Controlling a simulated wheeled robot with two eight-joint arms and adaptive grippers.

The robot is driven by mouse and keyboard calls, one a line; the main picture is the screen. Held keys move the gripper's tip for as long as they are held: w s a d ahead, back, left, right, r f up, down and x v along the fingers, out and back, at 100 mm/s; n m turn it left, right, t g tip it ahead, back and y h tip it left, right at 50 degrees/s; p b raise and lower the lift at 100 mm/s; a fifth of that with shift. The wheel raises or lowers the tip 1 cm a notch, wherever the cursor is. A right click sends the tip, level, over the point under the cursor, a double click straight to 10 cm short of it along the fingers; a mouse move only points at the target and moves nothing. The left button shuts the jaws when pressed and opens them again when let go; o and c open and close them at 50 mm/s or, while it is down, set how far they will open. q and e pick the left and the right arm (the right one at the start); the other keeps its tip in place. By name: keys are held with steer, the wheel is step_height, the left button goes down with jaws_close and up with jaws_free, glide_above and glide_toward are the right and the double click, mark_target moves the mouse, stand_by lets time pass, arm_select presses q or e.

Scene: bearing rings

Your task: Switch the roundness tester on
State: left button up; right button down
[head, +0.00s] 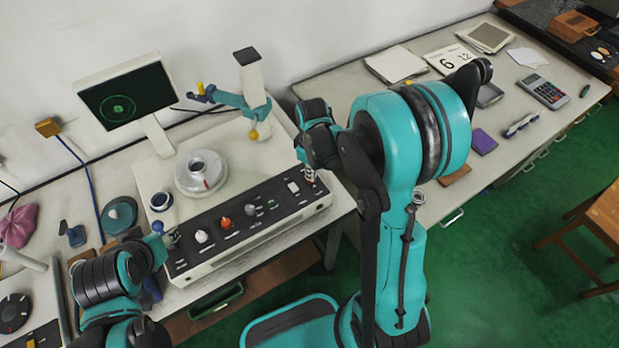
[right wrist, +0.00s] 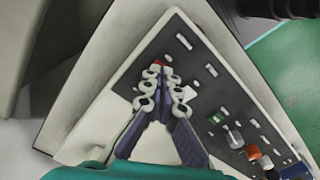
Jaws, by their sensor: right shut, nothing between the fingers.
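The roundness tester has a dark sloping control panel (head: 262,212) along its front, with knobs and a white square control (head: 293,187) near the right end. My right gripper (head: 309,176) is over that right end, fingers pointing down. In the right wrist view the right gripper (right wrist: 162,88) is shut and empty. A small red part (right wrist: 157,62) shows just beyond its fingertips; I cannot tell whether they touch it. A white square control (right wrist: 188,92) lies beside the fingers. My left gripper (head: 163,236) is by the panel's left end; its finger opening is unclear.
A turntable (head: 201,186) holding a ring stands on the tester, beside a probe column (head: 252,88). A monitor (head: 127,92) shows a green circle. Another ring (head: 160,201) sits at left. The right desk holds a calculator (head: 543,91) and a calendar (head: 450,60).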

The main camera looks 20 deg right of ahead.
steer(key=shift+f+b, duration=0.75)
steer(key=shift+f, duration=0.1)
steer(key=shift+r, duration=0.15)
steer(key=shift+r+p, duration=2.6)
steer(key=shift+r, duration=0.85)
steer(key=shift+r, duration=0.1)
steer(key=s+a+r+m+t+b, duration=0.2)
steer(key=s+m+t+b, duration=0.1)
steer(key=s+b, duration=0.1)
steer(key=s+a+r+m+t+b, duration=0.2)
steer(key=s+m+t+b, duration=0.2)
steer(key=s, duration=0.3)
steer(key=shift+s+a+r+m+b, duration=0.25)
steer(key=shift+a+r+m+b, duration=0.1)
steer(key=shift+a+b, duration=0.1)
